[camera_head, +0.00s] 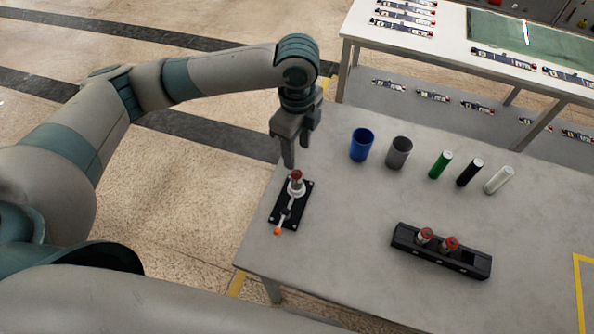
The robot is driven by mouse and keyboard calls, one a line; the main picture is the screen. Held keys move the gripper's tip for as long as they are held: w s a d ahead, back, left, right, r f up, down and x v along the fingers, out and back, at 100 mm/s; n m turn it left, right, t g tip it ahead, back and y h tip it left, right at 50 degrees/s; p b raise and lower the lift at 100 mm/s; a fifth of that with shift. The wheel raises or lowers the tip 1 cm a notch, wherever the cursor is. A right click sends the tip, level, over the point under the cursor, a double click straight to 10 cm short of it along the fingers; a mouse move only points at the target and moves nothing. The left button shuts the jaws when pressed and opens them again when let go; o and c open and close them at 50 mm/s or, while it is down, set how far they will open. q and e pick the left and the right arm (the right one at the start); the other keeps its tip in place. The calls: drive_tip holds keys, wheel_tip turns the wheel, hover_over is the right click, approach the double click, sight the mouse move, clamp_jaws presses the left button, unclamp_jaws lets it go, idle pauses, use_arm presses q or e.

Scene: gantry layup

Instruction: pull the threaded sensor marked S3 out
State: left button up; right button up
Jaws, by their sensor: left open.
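A red-topped sensor (296,177) stands upright in a white collar on a small black fixture (275,214) near the left edge of the grey table. The fixture has a lever with an orange knob (277,232). Two more red-topped sensors, one (425,235) beside the other (450,243), stand in a long black rack (470,266) on the right. I cannot read any marking, so I cannot tell which is S3. My left gripper (297,155) points down, open and empty, just above and behind the sensor in the fixture, apart from it. My right gripper is out of view.
A blue cup (361,145), a grey cup (399,153) and green (440,164), black (469,172) and white (498,179) cylinders stand along the back of the table. The table between fixture and rack is clear. Another table (450,45) stands behind.

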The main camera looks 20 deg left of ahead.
sight(297, 173)
use_arm(q)
wheel_tip(297, 173, down, 12)
drive_tip(key=p, duration=0.2)
drive_tip(key=shift+r+p, duration=0.1)
drive_tip(key=shift+p, duration=0.2)
clamp_jaws()
drive_tip(key=c, duration=1)
unclamp_jaws()
drive_tip(key=shift+r, duration=0.1)
clamp_jaws()
